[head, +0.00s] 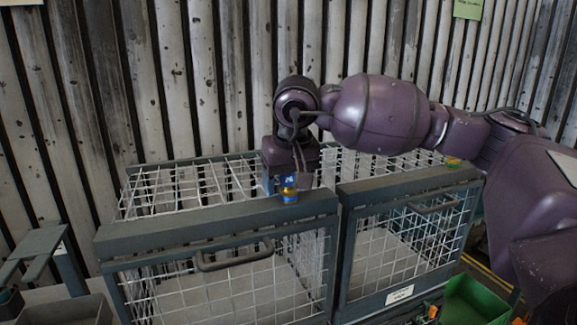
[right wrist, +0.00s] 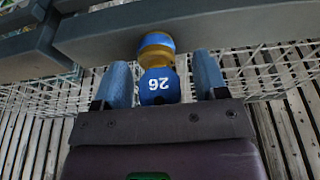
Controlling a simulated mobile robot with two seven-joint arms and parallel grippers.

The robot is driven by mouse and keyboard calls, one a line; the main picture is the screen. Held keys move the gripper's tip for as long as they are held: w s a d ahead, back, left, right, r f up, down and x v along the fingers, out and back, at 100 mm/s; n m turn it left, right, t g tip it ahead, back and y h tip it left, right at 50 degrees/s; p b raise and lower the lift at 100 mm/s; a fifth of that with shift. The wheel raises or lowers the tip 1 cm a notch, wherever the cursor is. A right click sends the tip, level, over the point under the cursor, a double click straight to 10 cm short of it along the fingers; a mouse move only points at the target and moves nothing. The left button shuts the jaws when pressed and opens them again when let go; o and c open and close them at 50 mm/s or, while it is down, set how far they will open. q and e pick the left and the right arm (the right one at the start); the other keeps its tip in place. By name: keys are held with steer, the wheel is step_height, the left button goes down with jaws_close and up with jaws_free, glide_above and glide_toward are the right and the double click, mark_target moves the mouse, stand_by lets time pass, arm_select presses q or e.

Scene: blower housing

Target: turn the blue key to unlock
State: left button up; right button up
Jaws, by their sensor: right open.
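The blue key (head: 289,181), marked 26, sits with a yellow lock (head: 288,192) at the top front frame of the left wire cage. My right gripper (head: 284,185) points down at it from above. In the right wrist view the open fingers (right wrist: 160,60) stand one on each side of the blue key (right wrist: 158,88), with narrow gaps. The key's number reads upside down there. The yellow lock (right wrist: 156,57), with a blue end, lies just beyond the key, against the grey beam. My left gripper is not in view.
The left cage (head: 215,221) and the right cage (head: 411,181) stand side by side, with handles on their fronts. A slatted wall (head: 200,70) rises behind. A green bin (head: 474,302) is at the lower right, a grey bin (head: 75,312) at the lower left.

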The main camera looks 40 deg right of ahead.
steer(key=shift+f, duration=0.25)
steer(key=c, duration=1)
